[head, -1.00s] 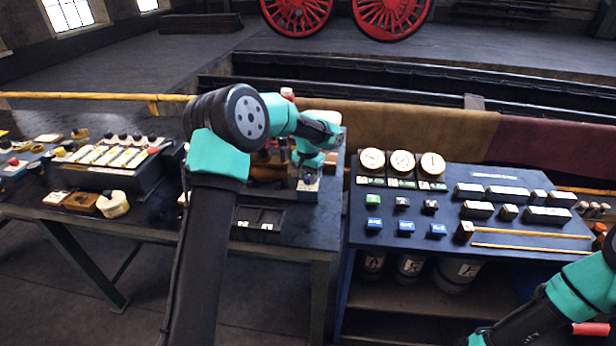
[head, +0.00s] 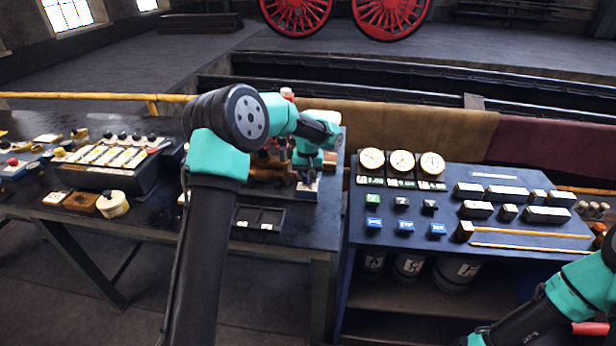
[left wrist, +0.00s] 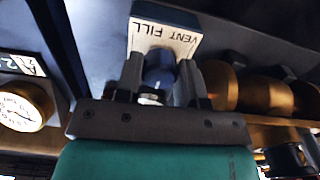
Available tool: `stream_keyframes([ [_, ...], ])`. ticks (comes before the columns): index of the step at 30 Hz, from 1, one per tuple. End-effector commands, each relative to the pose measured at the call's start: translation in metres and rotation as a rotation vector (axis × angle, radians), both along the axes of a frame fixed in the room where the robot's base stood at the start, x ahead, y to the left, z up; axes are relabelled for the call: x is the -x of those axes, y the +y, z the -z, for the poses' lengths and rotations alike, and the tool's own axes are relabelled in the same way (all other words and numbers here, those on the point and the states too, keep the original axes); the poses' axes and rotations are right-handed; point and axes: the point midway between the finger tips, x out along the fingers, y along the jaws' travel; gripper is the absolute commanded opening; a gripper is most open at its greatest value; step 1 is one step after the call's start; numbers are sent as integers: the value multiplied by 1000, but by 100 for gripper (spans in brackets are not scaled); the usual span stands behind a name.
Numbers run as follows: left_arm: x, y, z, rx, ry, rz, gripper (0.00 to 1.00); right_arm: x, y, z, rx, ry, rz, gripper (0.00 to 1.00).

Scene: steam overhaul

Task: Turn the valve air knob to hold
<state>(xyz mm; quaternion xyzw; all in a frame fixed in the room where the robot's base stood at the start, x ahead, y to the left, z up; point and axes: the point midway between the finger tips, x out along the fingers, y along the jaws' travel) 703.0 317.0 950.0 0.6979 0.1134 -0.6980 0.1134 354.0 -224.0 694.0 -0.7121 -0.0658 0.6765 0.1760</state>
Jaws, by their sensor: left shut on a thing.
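The valve air knob (left wrist: 159,68) shows in the left wrist view as a bluish knob between my fingers. Behind it is a pale label plate (left wrist: 163,36) that reads FILL and VENT; I cannot read HOLD on it. My left gripper (left wrist: 158,84) is shut on the knob, one finger on each side. In the head view my left gripper (head: 307,178) is at the right end of the left bench, and my own arm hides much of that spot. My right arm comes in at the lower right, but its gripper is out of view.
Brass cylindrical parts (left wrist: 255,92) lie close to the right of my left fingers. A round gauge (left wrist: 22,105) is to their left. A blue panel (head: 480,262) with gauges and labelled blocks stands to the right. A dark tray (head: 258,216) lies in front of the gripper.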

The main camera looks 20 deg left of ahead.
Motion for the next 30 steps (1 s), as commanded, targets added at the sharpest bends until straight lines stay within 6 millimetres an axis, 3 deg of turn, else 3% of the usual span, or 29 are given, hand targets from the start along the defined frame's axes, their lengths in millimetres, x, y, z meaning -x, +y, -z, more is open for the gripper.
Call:
stream_keyframes([
  [4,0,0,0,0,-1,1,12,0,0,0,0,0,0,43],
  [5,0,0,0,0,-1,1,38,0,0,0,0,0,0,43],
  [12,0,0,0,0,-1,1,61,0,0,0,0,0,0,43],
  [23,0,0,-4,1,-1,1,61,0,0,0,0,0,0,43],
  [30,0,0,-32,0,-3,0,61,0,0,0,0,0,0,43],
])
